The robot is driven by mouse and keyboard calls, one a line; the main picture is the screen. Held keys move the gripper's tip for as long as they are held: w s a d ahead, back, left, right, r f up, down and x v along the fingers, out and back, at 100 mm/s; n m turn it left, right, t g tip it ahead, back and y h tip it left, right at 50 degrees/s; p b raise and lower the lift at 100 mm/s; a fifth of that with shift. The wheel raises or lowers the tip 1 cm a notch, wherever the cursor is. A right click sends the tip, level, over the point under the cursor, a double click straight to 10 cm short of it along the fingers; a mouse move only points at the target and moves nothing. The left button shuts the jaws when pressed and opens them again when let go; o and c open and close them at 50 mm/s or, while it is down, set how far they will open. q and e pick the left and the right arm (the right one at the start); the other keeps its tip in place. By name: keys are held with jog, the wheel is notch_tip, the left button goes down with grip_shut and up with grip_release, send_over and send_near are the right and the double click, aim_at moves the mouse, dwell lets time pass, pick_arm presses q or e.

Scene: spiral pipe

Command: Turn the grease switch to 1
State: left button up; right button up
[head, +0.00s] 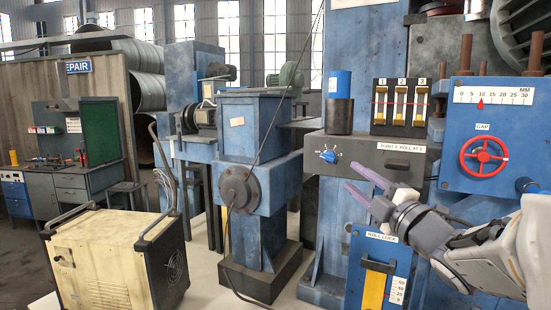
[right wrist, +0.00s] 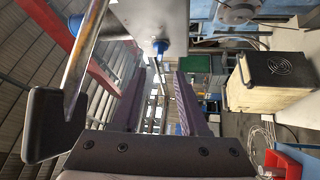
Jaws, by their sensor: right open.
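The grease switch appears to be a small blue knob (head: 328,156) with white marks around it, on the front of a dark grey box (head: 358,160). The marks are too small to read. The blue knob also shows in the right wrist view (right wrist: 160,47), beyond the fingertips and roughly between them. My right gripper (head: 349,175) is open and empty, its purple fingers pointing left, a little below and right of the knob and apart from it. Its fingers also show in the right wrist view (right wrist: 160,75). My left gripper is not in view.
Gauges numbered 1, 2 and 3 (head: 401,106) stand on the box, beside a blue-topped cylinder (head: 340,100). A red handwheel (head: 483,156) is at right. A ROLL LOCK panel (head: 378,270) sits below my gripper. A cream cabinet (head: 110,255) stands at lower left.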

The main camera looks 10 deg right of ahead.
aim_at(329, 160)
jog(key=p+x, duration=0.4)
jog(key=x, duration=0.4)
jog(key=shift+w+a+r, duration=0.15)
jog(key=shift+w+r, duration=0.05)
jog(key=shift+w, duration=0.1)
jog(key=shift+w+a+p, duration=0.15)
jog(key=shift+w+p, duration=0.2)
jog(key=shift+w, duration=0.3)
jog(key=shift+f, duration=0.1)
grip_shut()
